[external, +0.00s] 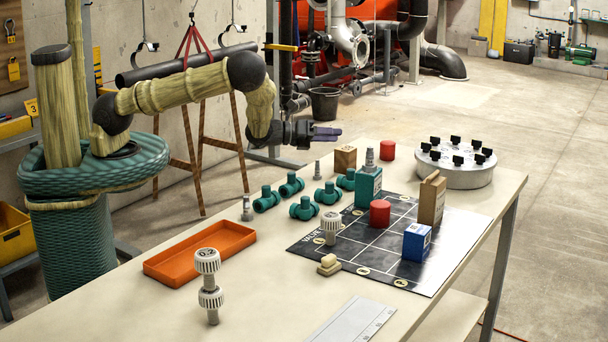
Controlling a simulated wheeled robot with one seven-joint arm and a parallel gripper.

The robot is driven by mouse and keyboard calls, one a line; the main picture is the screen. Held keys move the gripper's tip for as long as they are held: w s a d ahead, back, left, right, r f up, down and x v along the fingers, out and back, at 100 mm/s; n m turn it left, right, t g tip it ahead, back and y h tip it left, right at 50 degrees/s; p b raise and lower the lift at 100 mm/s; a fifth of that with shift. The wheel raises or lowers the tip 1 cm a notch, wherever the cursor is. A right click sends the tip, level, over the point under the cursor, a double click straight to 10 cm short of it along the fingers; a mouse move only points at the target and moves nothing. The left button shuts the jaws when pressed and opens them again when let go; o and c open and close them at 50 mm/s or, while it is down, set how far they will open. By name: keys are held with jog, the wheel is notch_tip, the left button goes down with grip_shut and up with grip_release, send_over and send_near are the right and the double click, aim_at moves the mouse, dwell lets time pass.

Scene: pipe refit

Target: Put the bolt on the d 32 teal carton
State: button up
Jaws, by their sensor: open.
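The teal carton (368,190) stands upright at the back left part of a dark gridded mat (330,255). A grey bolt (369,161) stands upright on its top. Similar grey bolts stand on the table, one near the orange tray (247,208) and one behind the teal fittings (317,171). My gripper (337,134) is open and empty, with its purple fingers pointing right. In the picture it is above and left of the bolt on the carton, apart from it. The number on the carton is too small to read.
Several teal pipe fittings (304,208) lie left of the carton. A red cylinder (380,213), a brown carton (431,200) and a blue box (416,241) stand on the mat. An orange tray (200,253) and white ribbed caps (208,262) are at left. A round grey fixture (456,174) stands at the back right.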

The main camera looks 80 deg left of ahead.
jog(key=s+a+n+g+y, duration=0.35)
jog(key=s+n+g, duration=0.45)
jog(key=n, duration=1)
jog(key=s+d+r+n+g+h, duration=0.1)
jog(key=s+d+r+n+g, duration=0.1)
jog(key=s, duration=0.5)
jog(key=s+d+r+n+g, duration=0.2)
jog(key=s+d+n, duration=0.3)
jog(key=s, duration=0.3)
jog(key=s+d+r+n+g+h, duration=0.1)
jog(key=s+d+r+n+g, duration=0.1)
jog(key=s, duration=0.6)
jog(key=shift+s+d+r+n+h, duration=0.25)
jog(key=shift+d+r+n+h, duration=0.1)
jog(key=shift+d+r+n, duration=0.65)
